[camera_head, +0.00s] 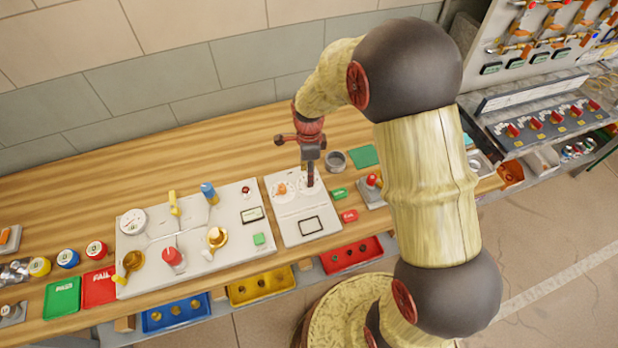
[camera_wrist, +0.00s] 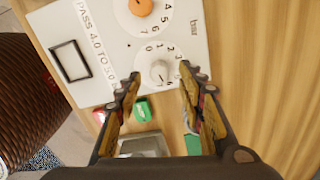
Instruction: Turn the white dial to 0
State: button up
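The white dial (camera_wrist: 158,71) is a round knob on a white scale disc marked with small numbers, 0 to 3 legible along its upper edge. I cannot read its pointer surely. It sits on a light panel (camera_wrist: 83,22), beside an orange dial (camera_wrist: 140,7). In the head view the orange dial (camera_head: 281,188) shows on the panel (camera_head: 287,231), while the white dial is largely hidden by my gripper (camera_head: 310,184). In the wrist view my gripper (camera_wrist: 160,77) is open, its fingertips on either side of the white dial with gaps; contact is not visible.
A larger panel with a gauge (camera_head: 133,221) and several valves lies left on the wooden bench (camera_head: 80,195). Right of the dial panel are a grey cup (camera_head: 335,161), green and red tags (camera_head: 350,216), and a red-knobbed box (camera_head: 371,192). Coloured trays sit below the bench edge.

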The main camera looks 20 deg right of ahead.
jog(key=shift+f, duration=1.5)
jog(key=shift+c, duration=0.7)
jog(key=c, duration=0.7)
grip_shut()
